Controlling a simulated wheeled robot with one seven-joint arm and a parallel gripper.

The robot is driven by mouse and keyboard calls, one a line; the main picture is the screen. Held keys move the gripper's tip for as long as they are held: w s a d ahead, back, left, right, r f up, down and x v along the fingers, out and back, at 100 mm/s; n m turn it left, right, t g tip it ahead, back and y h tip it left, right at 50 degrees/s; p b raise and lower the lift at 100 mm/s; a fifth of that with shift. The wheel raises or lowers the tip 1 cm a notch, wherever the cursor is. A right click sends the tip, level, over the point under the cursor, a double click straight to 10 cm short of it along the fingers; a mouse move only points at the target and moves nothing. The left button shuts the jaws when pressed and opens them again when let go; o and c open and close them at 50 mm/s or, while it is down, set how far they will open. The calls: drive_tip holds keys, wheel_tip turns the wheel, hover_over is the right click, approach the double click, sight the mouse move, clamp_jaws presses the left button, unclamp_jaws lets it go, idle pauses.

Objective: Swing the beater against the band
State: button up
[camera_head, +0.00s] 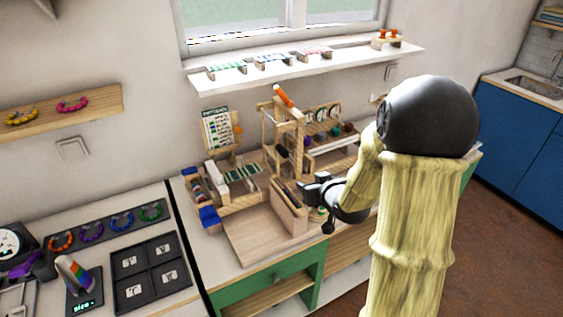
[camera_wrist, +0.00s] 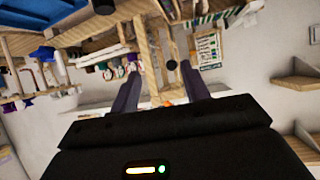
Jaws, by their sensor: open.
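A tall wooden frame, which looks like the beater (camera_head: 298,135), stands upright on the loom board, with an orange handle (camera_head: 283,95) at its top. A striped green and white strip, which looks like the band (camera_head: 242,173), lies to its left. My gripper (camera_head: 303,190) is in front of the frame, apart from the handle and below it in the picture. In the wrist view my gripper (camera_wrist: 158,88) has its two dark fingers spread, with nothing clearly held. Wooden posts (camera_wrist: 150,45) and a small orange patch (camera_wrist: 168,103) show beyond and between the fingers.
A wooden tray (camera_head: 255,238) lies at the front of the loom. A pattern card (camera_head: 217,128) stands behind it, and spools (camera_head: 335,131) stand at right. A white shelf (camera_head: 300,63) runs above. A dark divided tray (camera_head: 146,270) lies at left.

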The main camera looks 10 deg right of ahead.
sight(286, 155)
drive_tip(key=w+t+y+b, duration=0.1)
drive_tip(key=w+f+t+y+b, duration=0.1)
drive_tip(key=t, duration=0.1)
drive_tip(key=w+d+t+y+b, duration=0.1)
drive_tip(key=y+b, duration=0.1)
drive_tip(key=shift+w+f+n+t, duration=0.15)
drive_tip(key=shift+f+n+t, duration=0.15)
drive_tip(key=shift+f+t, duration=0.1)
drive_tip(key=shift+w, duration=0.1)
drive_tip(key=p+x, duration=0.4)
drive_tip(key=x, duration=1.3)
drive_tip(key=shift+w+a, duration=0.1)
clamp_jaws()
